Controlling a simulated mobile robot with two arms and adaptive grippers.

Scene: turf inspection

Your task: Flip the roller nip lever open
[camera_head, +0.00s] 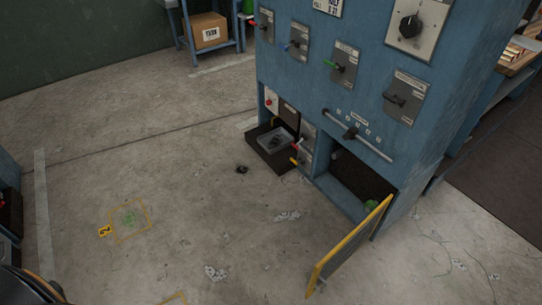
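A blue machine cabinet (400,55) stands at the upper right with several levers on grey plates. Lower down are a small red lever (297,146) and a yellow lever (295,160). The labels are too small to read, so I cannot tell which is the roller nip lever. Neither gripper is in view.
A yellow-edged door (348,248) hangs open from the cabinet's low compartment. A dark drawer (263,150) sticks out beside it. A small dark object (242,169) lies on the floor. The concrete floor to the left is mostly clear. A cardboard box (208,32) sits on a rack behind.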

